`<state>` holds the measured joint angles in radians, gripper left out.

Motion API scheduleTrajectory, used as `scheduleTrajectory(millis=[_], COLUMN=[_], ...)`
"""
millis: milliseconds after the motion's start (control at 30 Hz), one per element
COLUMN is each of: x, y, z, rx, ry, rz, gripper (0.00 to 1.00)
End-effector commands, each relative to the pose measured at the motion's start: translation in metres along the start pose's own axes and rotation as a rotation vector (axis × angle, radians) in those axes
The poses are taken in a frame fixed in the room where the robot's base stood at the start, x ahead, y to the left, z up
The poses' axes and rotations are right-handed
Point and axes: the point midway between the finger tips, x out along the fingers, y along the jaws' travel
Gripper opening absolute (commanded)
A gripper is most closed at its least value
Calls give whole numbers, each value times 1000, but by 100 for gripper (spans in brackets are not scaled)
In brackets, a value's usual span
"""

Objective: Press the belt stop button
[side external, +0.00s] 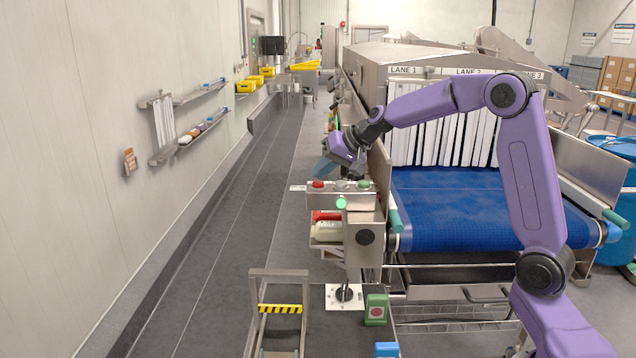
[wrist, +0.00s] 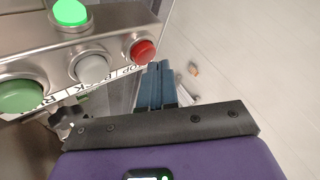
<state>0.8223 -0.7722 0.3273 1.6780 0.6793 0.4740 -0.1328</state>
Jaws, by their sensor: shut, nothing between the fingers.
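The control box (side external: 340,195) stands at the left front of the conveyor, with a red button (side external: 318,184), a grey button (side external: 342,185) and a green button (side external: 364,184) on it. In the wrist view, the red button (wrist: 143,50) is at the right end of the row, beside a partly hidden label ending in "OP". The grey button (wrist: 92,68) and green button (wrist: 20,95) are to its left. My gripper (side external: 324,168) is above and behind the box in the side view. Its blue fingers (wrist: 165,85) are shut and empty, close beside the red button; contact cannot be told.
A lit green lamp (side external: 341,203) is on the box. The blue belt (side external: 470,205) and tunnel lie to the right. A dark lever knob (wrist: 68,113) is near the box in the wrist view. The grey floor (side external: 230,230) at left is open.

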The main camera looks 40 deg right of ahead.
Motion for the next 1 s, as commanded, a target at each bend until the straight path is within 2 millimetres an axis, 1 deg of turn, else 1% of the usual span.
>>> scheduleTrajectory(millis=[1000], x=[7], y=[5], z=[6], rx=[0], ry=[-2], rz=[0], gripper=[0])
